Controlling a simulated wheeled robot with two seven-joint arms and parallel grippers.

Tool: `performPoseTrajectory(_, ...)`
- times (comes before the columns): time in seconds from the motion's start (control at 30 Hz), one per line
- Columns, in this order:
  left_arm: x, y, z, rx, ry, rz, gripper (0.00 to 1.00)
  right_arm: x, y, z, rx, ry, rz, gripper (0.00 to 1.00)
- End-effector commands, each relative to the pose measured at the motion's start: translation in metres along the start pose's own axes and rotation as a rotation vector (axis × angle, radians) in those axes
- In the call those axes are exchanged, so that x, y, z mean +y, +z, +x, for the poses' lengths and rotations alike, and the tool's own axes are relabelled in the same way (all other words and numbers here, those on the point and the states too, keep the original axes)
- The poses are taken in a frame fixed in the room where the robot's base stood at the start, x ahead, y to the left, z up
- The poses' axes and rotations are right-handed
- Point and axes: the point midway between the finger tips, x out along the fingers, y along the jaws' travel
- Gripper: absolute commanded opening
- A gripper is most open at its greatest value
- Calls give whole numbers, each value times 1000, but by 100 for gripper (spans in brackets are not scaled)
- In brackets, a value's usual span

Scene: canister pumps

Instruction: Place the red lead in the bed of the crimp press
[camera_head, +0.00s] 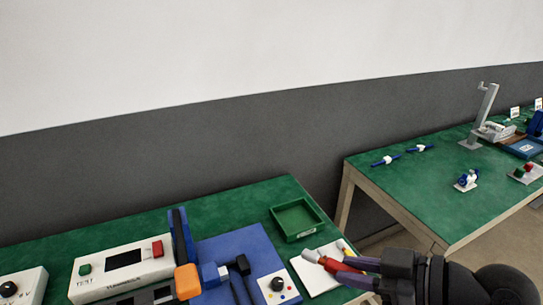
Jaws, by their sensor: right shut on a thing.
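My right gripper (352,271) comes in from the lower right and is shut on the red lead (334,264). The lead has a grey end that points left, over a white pad on the near table. Part of the lead is hidden between the fingers. I cannot tell for sure which device is the crimp press. A blue plate (230,247) on the near table carries an orange block, a dark lever and a knob panel, and lies left of the lead, apart from it. My left gripper is not in view.
A green tray (297,219) stands behind the white pad (310,280). A white tester box (122,267) with green and red buttons is at the left. A second green table (420,185) at the right holds small blue parts and a grey stand (486,110). A gap separates the tables.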

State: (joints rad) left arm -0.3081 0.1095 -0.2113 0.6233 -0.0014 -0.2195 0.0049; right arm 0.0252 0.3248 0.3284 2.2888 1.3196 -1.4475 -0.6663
Motion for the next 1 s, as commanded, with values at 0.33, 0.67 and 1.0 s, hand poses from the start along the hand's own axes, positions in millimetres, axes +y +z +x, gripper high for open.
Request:
performPoseTrajectory(0.33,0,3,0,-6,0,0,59,56,31,51,-5,279,122,0)
performPoseTrajectory(0.67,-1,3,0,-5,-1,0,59,97,84,119,-2,552,232,0)
performPoseTrajectory(1.0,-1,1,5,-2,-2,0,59,97,92,123,-2,555,234,0)
